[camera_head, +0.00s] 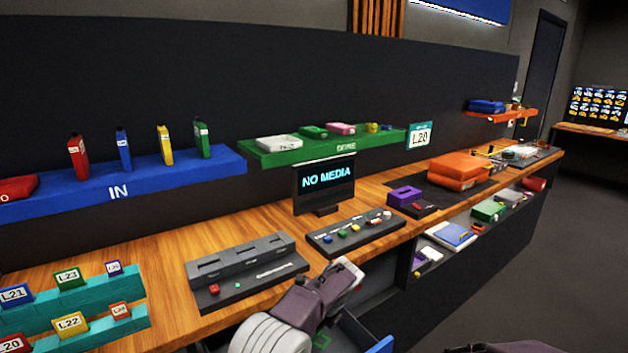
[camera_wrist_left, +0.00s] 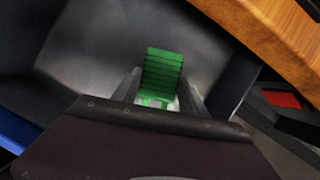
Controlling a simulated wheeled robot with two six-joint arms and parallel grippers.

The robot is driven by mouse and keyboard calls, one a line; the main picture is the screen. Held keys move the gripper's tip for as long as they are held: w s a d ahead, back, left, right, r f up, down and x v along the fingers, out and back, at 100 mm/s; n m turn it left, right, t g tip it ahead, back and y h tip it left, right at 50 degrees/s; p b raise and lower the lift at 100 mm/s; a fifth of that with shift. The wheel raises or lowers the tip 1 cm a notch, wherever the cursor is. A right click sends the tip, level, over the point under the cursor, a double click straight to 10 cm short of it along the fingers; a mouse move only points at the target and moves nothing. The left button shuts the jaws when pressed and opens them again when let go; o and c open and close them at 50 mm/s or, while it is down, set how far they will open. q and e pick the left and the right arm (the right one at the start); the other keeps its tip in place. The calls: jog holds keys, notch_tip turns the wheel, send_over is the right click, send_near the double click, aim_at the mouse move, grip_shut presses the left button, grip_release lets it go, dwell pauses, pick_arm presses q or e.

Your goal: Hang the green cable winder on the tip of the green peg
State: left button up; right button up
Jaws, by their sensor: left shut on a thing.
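A green ribbed piece (camera_wrist_left: 163,72), which looks like the green cable winder, sits between the fingers of my left gripper (camera_wrist_left: 162,90) in the left wrist view. The gripper is shut on it, above the grey inside of an open drawer (camera_wrist_left: 95,40). In the head view my left gripper (camera_head: 347,277) is at the counter's front edge, over the drawer. I cannot make out the green peg. My right gripper is not in view.
The wooden counter (camera_head: 150,243) carries a grey slotted block (camera_head: 240,262), a button panel (camera_head: 352,233) and a "NO MEDIA" screen (camera_head: 325,181). A blue shelf (camera_head: 150,178) and a green shelf (camera_head: 300,150) hang behind. The drawer has a blue edge (camera_head: 381,345).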

pick_arm(q)
jog(key=s+a+r+n+g+h+p, duration=0.1)
jog(key=s+a+r+n+g+p, duration=0.1)
jog(key=s+a+n, duration=0.3)
jog(key=s+a+r+n+g+h+p, duration=0.1)
jog(key=s+a+n+p, duration=0.3)
jog(key=n, duration=0.7)
jog(key=s+a+r+n+g+h+p, duration=0.1)
jog(key=s+a+r+n+g+p, duration=0.3)
jog(key=s+a+n, duration=0.4)
jog(key=shift+s+a+n+h, duration=0.15)
jog(key=shift+s+n, duration=0.15)
jog(key=shift+s, duration=0.1)
jog(key=shift+s+a+n+h, duration=0.1)
jog(key=shift+s+n+h, duration=0.05)
jog(key=shift+s+n, duration=0.2)
jog(key=shift+f, duration=0.1)
